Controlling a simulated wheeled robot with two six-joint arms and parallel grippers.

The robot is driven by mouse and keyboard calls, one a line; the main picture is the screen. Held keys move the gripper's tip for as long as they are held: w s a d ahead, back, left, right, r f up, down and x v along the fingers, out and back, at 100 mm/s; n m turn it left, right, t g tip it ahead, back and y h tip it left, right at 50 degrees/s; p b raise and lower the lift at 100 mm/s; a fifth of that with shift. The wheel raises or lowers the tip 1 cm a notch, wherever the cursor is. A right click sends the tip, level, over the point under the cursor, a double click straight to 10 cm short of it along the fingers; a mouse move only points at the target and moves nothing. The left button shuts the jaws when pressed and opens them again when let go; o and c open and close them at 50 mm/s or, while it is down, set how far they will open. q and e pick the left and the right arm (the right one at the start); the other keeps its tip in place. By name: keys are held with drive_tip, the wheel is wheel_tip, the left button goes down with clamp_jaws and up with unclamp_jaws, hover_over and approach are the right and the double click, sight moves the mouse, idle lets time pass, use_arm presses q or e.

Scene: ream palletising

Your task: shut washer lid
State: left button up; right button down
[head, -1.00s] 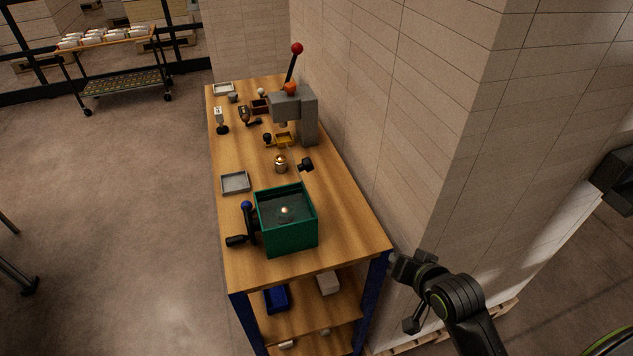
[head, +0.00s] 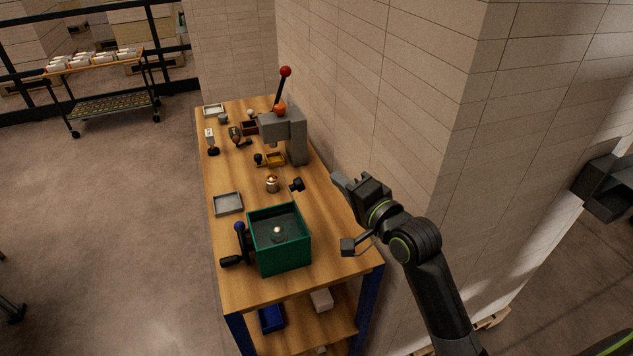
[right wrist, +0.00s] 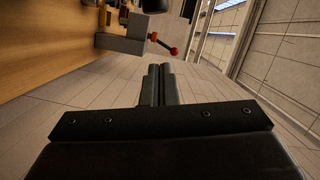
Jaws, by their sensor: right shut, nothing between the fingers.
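The green box-shaped washer (head: 281,256) stands at the near end of the wooden bench. Its top looks open, with a dark inside and a small pale knob (head: 277,231) in it. A dark upright piece with a blue ball (head: 239,227) and a black handle (head: 232,261) are at its left side. I cannot clearly make out a separate lid. My right gripper (head: 341,183) is right of and beyond the washer, near the wall, apart from it. Its fingers (right wrist: 160,84) are shut and empty in the right wrist view. My left gripper is not in view.
A grey tray (head: 228,204), a brass-coloured piece (head: 272,184) and a grey press (head: 287,133) with a red-knobbed lever (head: 285,72) are farther along the bench (head: 323,224). A tiled wall (head: 380,90) borders its right side. Open floor (head: 120,220) lies left.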

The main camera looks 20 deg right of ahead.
drive_tip(key=shift+w+a+f+p, duration=0.25)
drive_tip(key=shift+w+a, duration=0.15)
drive_tip(key=shift+a, duration=0.35)
drive_tip(key=shift+w+a+f+p, duration=0.2)
drive_tip(key=shift+w+a, duration=0.15)
drive_tip(key=shift+a, duration=0.45)
drive_tip(key=shift+w+a+f+p, duration=0.25)
drive_tip(key=shift+w+a, duration=0.15)
drive_tip(key=shift+a, duration=0.35)
